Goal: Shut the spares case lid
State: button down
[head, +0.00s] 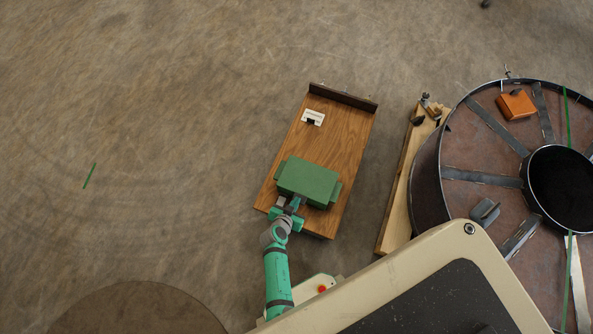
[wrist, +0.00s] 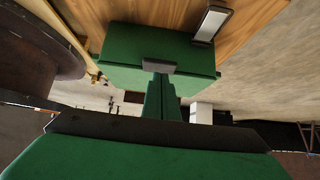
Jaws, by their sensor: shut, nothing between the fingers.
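The spares case (head: 307,181) is a green box on a wooden bench top (head: 342,135). It also shows in the wrist view (wrist: 135,45), upper middle. From above I see a broad green panel with narrower parts sticking out at both sides. I cannot tell whether the lid is fully down. My gripper (head: 297,203) is at the near edge of the case, low in the head view. Its fingers (wrist: 160,80) are shut and empty, and their tips overlap the case in the wrist view. I cannot tell whether they touch it.
A small white item (head: 313,117) with a dark part lies farther back on the bench, before a raised dark edge (head: 343,96). A timber piece (head: 398,190) and a large steel reel (head: 428,185) stand to the right. An orange box (head: 516,104) sits on the reel. Floor at left is open.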

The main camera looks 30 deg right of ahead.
jog(key=s+a+r, duration=0.5)
jog(key=s+a, duration=0.1)
jog(key=a, duration=0.1)
jog(key=shift+a+r, duration=0.25)
jog(key=shift+s, duration=0.15)
jog(key=s+a+r+n+t+y, duration=0.25)
jog(key=s+a+r, duration=0.2)
jog(key=r, duration=0.25)
jog(key=s+a+r+n+t+y, duration=0.2)
jog(key=s+a+r+n, duration=0.1)
jog(key=a+r, duration=0.25)
jog(key=s+d+r+n+t+y, duration=0.1)
jog(key=s+r+n+t, duration=0.1)
jog(key=r, duration=0.9)
jog(key=s+d+r+n+t+y, duration=0.1)
jog(key=s+r+n+t, duration=0.1)
jog(key=r, duration=1)
jog(key=shift+s+r+t, duration=0.2)
jog(key=shift+s+t, duration=0.05)
jog(key=shift+t, duration=0.2)
